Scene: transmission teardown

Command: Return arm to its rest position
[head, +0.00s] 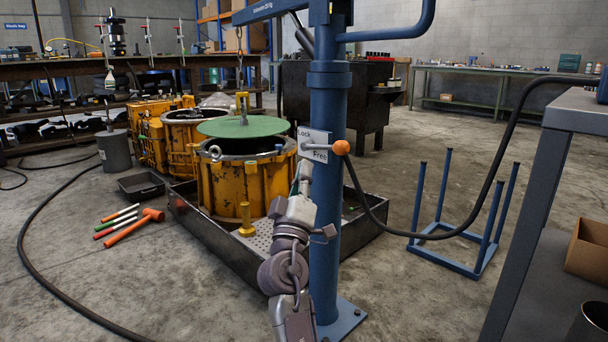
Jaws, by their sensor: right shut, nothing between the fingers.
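My right arm reaches up from the bottom middle of the head view. Its gripper (304,176) is shut and empty, just below the white Lock/Free sign (311,139) on the blue crane column (327,215). A lever with an orange knob (341,147) sticks out at the sign, its knob on the Free side. The fingertips are small and partly lost against the column and the yellow housing, so I cannot tell whether they touch anything. My left gripper is out of view.
A yellow transmission housing (232,190) stands in a dark tray (196,229), with a green disc (243,126) hanging on a chain above it. A black hose (492,170) loops right of the column. A blue frame (448,262) and a grey bench (582,110) stand right.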

